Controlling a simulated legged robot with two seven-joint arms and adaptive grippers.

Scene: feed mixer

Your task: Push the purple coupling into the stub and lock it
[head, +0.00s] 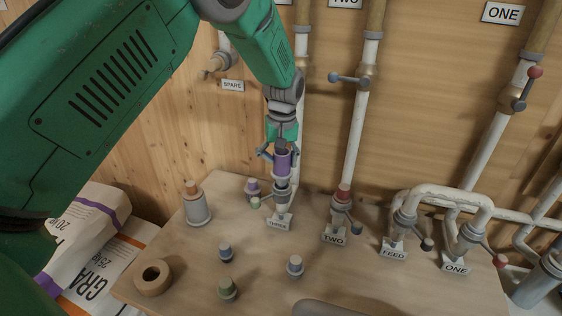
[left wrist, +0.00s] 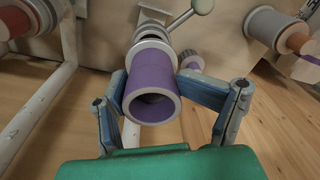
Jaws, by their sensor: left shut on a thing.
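The purple coupling (head: 283,163) is upright between the fingers of my left gripper (head: 280,153), which is shut on it. It is in line with the stub (head: 281,194) marked THREE, directly over it. In the left wrist view the coupling (left wrist: 152,88) shows its open end toward me, with a blue-grey finger on each side. Beyond it are a pale collar, the grey stub parts (left wrist: 150,33) and a lever with a ball knob (left wrist: 203,5). I cannot tell how deep the coupling sits on the stub. My right gripper is not in view.
Stubs TWO (head: 341,203), FEED (head: 403,222) and ONE (head: 465,240) stand to the right, the last two joined by a white pipe loop. Sacks (head: 85,240) lie at left.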

